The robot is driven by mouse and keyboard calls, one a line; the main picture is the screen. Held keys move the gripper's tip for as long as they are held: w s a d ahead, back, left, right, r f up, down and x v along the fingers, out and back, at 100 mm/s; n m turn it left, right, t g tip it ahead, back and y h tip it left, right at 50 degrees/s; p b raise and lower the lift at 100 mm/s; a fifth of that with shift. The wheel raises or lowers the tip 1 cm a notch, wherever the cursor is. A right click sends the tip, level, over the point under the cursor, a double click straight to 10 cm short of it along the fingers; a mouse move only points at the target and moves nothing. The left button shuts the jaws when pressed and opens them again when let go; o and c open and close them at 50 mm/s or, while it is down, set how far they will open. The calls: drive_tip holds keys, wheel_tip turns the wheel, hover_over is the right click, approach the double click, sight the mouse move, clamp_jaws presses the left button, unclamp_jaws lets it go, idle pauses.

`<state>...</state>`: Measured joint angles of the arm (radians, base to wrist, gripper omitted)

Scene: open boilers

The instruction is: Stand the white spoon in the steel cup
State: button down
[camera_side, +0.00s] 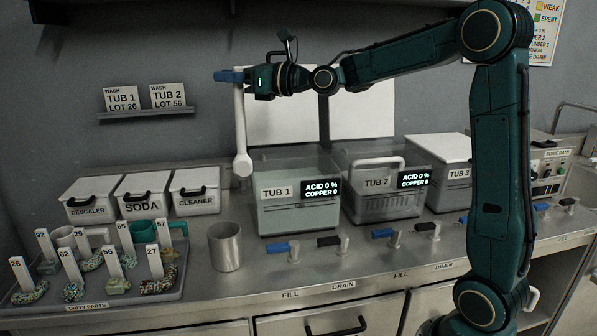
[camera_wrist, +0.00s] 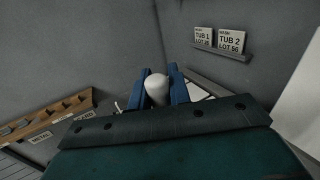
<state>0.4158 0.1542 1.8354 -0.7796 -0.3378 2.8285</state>
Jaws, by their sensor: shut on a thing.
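The white spoon (camera_side: 241,125) hangs almost upright from my gripper (camera_side: 230,77), bowl end down, in the side view. My gripper is shut on its upper end, high above the counter. In the wrist view the rounded white end of the spoon (camera_wrist: 157,88) shows between my blue gripper fingers (camera_wrist: 158,86). The steel cup (camera_side: 225,247) stands upright on the counter, lower and slightly left of the spoon, with a clear gap between them. The cup is out of sight in the wrist view.
Tub 1 (camera_side: 284,219) stands right of the cup, close to the spoon's bowl in the picture. White bins, among them the soda bin (camera_side: 143,206), stand behind. A tray (camera_side: 90,308) of numbered parts lies left. A shelf with signs (camera_side: 148,114) is on the wall.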

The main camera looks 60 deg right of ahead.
drive_tip(key=a+f, duration=0.2)
drive_tip(key=a, duration=0.6)
drive_tip(key=shift+w+f, duration=0.3)
drive_tip(key=shift+d+f, duration=0.1)
drive_tip(key=shift+f, duration=0.1)
wheel_tip(320, 180, down, 13)
drive_tip(key=shift+r, duration=0.2)
idle(1.3)
drive_tip(key=shift+f, duration=0.1)
idle(0.4)
drive_tip(key=c, duration=1.2)
unclamp_jaws()
drive_tip(key=shift+c, duration=0.2)
drive_tip(key=shift+s, duration=0.1)
drive_tip(key=v, duration=1.3)
drive_tip(key=shift+s+d, duration=0.15)
drive_tip(key=shift+s, duration=0.1)
